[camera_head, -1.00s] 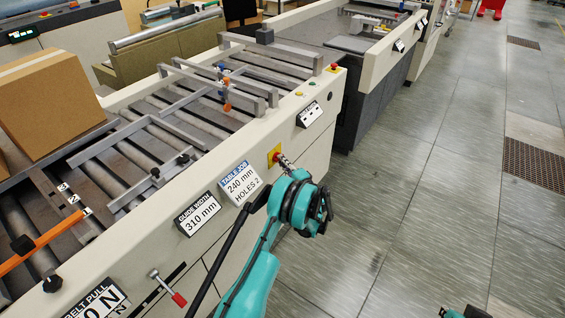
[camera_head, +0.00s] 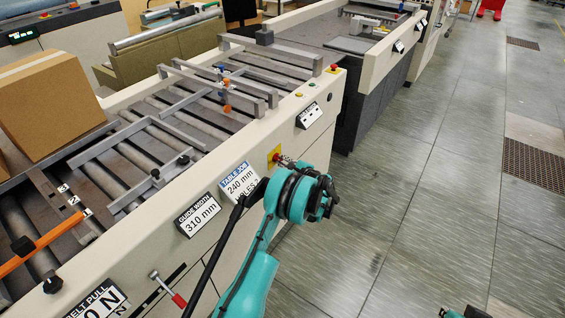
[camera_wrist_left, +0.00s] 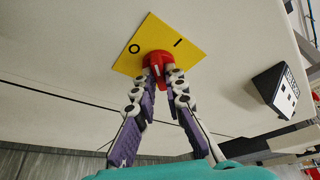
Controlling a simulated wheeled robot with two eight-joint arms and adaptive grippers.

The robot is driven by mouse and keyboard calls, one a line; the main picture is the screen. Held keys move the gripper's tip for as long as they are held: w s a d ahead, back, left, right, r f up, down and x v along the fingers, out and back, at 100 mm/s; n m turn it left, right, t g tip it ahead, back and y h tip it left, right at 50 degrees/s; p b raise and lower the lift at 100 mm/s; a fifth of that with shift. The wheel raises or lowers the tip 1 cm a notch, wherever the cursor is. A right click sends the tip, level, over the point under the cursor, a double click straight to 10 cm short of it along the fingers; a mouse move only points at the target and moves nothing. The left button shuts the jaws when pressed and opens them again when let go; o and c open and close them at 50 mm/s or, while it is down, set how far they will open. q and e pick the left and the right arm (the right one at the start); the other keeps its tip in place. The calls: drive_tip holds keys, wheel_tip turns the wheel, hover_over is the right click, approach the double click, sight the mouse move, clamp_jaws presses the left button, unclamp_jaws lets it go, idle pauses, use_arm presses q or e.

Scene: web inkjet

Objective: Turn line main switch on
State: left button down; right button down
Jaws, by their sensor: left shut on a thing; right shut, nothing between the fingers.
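The line main switch is a red knob (camera_wrist_left: 158,60) on a yellow plate (camera_wrist_left: 148,36) marked O on the left and I on the right in the left wrist view. The yellow plate (camera_head: 271,156) also shows on the side of the machine in the head view. My left gripper (camera_wrist_left: 161,76) is shut on the red knob, with its fingertips on either side of it. In the head view my left wrist hides most of that gripper (camera_head: 284,162). The fingers partly hide the knob, and I cannot tell its exact angle.
A white sign reading 240 mm (camera_head: 240,181) and a sign reading 310 mm (camera_head: 198,215) are left of the switch. A dark control box (camera_head: 309,115) is above right. A cardboard box (camera_head: 48,103) sits on the rollers. The floor at right is clear.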

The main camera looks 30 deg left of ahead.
use_arm(q)
drive_tip(key=shift+w+r+m+g+h, duration=0.1)
drive_tip(key=shift+w+m+g+h, duration=0.1)
drive_tip(key=shift+m+g, duration=1.2)
drive_tip(key=shift+w+m+g+h, duration=0.15)
drive_tip(key=shift+m+g, duration=0.65)
drive_tip(key=shift+m, duration=1.2)
drive_tip(key=c, duration=1.6)
unclamp_jaws()
drive_tip(key=v, duration=1.2)
drive_tip(key=shift+w+d, duration=0.1)
